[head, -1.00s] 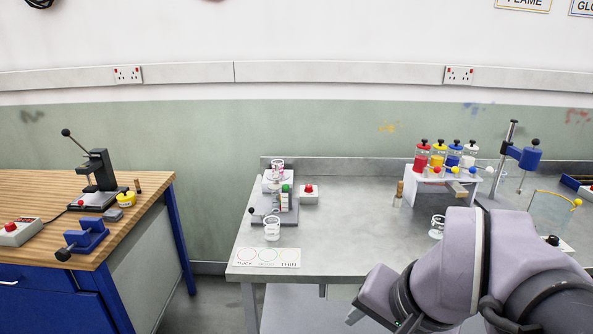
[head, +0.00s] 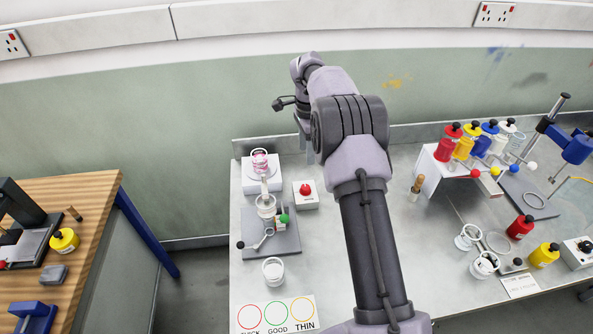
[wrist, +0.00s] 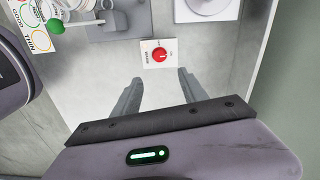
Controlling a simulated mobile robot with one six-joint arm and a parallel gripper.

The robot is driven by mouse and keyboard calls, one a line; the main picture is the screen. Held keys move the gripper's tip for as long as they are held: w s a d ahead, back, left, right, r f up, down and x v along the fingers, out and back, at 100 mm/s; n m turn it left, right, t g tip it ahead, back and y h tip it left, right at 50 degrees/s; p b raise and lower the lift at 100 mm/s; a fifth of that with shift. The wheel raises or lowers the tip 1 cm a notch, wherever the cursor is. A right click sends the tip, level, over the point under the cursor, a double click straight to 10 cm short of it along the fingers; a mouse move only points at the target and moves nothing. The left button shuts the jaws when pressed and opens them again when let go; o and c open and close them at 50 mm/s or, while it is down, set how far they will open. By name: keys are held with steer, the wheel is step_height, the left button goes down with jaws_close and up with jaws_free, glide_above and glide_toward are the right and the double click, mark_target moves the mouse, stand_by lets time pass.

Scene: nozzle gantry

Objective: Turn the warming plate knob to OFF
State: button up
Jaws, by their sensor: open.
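The red knob (head: 305,189) sits on a small white control box (head: 306,202) on the steel bench. In the wrist view the knob (wrist: 159,55) is seen from above, with a white pointer mark and small lettering on the box that I cannot read. A white block (head: 262,186), seemingly the warming plate, stands to the left of the box with a pink-ringed cup on top. My gripper (wrist: 158,82) is open and empty. Its two fingers point toward the box, with the knob beyond the tips and roughly centred between them. They are not touching it.
A grey stand (head: 272,238) with a white cup and a green ball is in front of the block. Another cup (head: 273,270) and the THICK/GOOD/THIN card (head: 276,314) are nearer. A corked vial (head: 416,187) and bottle rack stand to the right. The wall is close behind.

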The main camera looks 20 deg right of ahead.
mark_target(306, 186)
steer(key=f+b, duration=0.1)
steer(key=f, duration=0.6)
steer(key=f+b, duration=0.2)
steer(key=f, duration=0.6)
steer(key=shift+s+f, duration=0.2)
steer(key=shift+f, duration=0.05)
jaws_close()
